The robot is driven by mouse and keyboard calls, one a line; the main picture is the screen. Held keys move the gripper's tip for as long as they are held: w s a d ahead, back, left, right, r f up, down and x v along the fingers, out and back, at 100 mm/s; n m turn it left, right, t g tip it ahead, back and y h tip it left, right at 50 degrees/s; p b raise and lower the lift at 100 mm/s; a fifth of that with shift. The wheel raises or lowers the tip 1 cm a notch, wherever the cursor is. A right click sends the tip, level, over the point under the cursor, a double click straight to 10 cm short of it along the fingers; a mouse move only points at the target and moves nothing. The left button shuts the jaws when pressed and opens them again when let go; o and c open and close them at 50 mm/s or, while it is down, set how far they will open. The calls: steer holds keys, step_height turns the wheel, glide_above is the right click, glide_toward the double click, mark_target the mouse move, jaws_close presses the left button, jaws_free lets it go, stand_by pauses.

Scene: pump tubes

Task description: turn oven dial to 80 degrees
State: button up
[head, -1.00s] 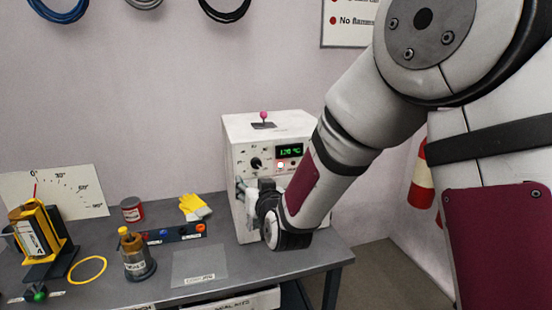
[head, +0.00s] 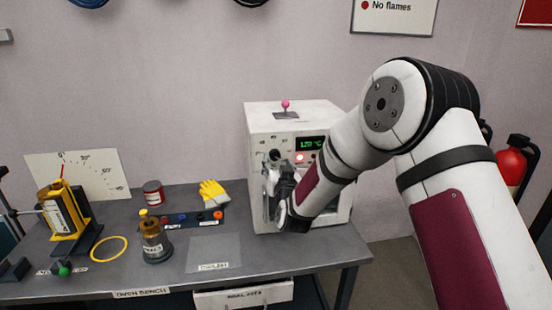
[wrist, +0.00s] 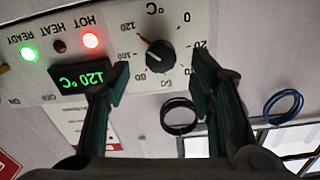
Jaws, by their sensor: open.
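The white oven (head: 262,121) stands on the bench's right part. Its black dial (wrist: 160,55) shows upside down in the wrist view, with a numbered scale around it. The green display (wrist: 82,79) reads 120 °C. My gripper (wrist: 160,65) is open, with one dark finger on each side of the dial in the wrist view. Whether the fingers touch the dial or panel I cannot tell. In the head view my gripper (head: 277,172) is at the oven's front and partly hides the panel.
The red hot light (wrist: 90,40) and green ready light (wrist: 28,54) are lit. A pink-knobbed lever (head: 286,104) tops the oven. Left on the grey bench (head: 205,284) are yellow gloves (head: 213,194), a red can (head: 153,193), a bottle (head: 156,243) and a yellow pump (head: 62,213).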

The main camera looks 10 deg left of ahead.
mark_target(275, 157)
steer(key=shift+x, duration=2.25)
steer(key=shift+s, duration=0.1)
steer(key=c, duration=1.2)
